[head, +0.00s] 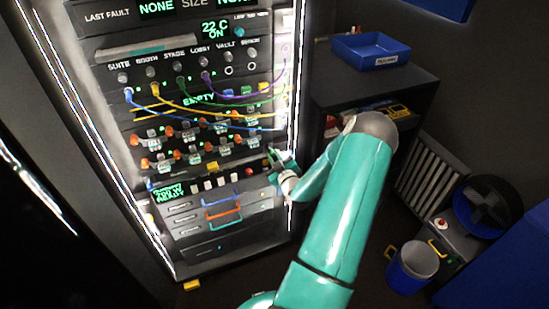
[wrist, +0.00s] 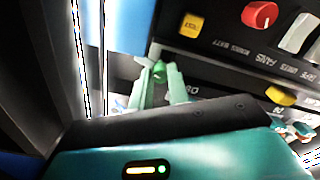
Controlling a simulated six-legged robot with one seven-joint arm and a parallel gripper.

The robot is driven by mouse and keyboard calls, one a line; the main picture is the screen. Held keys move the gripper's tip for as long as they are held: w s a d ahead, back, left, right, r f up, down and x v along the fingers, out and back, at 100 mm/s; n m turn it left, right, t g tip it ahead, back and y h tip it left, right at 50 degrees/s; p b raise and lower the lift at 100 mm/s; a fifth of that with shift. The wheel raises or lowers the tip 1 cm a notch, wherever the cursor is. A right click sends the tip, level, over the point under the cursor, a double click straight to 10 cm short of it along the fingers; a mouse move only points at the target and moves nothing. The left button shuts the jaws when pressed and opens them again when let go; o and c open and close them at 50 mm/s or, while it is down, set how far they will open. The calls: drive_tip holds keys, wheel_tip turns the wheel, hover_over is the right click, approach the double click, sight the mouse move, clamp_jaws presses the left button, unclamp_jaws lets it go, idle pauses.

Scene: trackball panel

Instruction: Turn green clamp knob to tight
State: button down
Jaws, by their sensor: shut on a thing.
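The green clamp knob (wrist: 160,70) shows in the wrist view as a small green piece between the two pale green fingers. My gripper (wrist: 160,80) is shut on it, with a finger on either side. Much of the knob is hidden by the fingers, and I cannot read its turn position. In the head view my gripper (head: 275,159) is at the lower right edge of the rack front, beside the bright vertical strip. The knob cannot be made out clearly there.
A red knob (wrist: 260,15) and a yellow button (wrist: 191,25) sit near my gripper on the panel. Colored cables (head: 205,120) cross the rack (head: 215,255) above. A dark cabinet with a blue tray (head: 371,50) stands to the right. A blue bin (head: 412,268) is on the floor.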

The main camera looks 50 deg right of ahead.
drive_tip(key=m, duration=0.4)
drive_tip(key=shift+m, duration=0.3)
drive_tip(key=m, duration=0.3)
drive_tip(key=shift+m, duration=0.4)
drive_tip(key=m, duration=1.2)
drive_tip(key=shift+m, duration=0.3)
drive_tip(key=m, duration=0.3)
drive_tip(key=shift+m, duration=0.3)
drive_tip(key=m, duration=0.4)
drive_tip(key=shift+m, duration=2)
drive_tip(key=shift+a, duration=0.1)
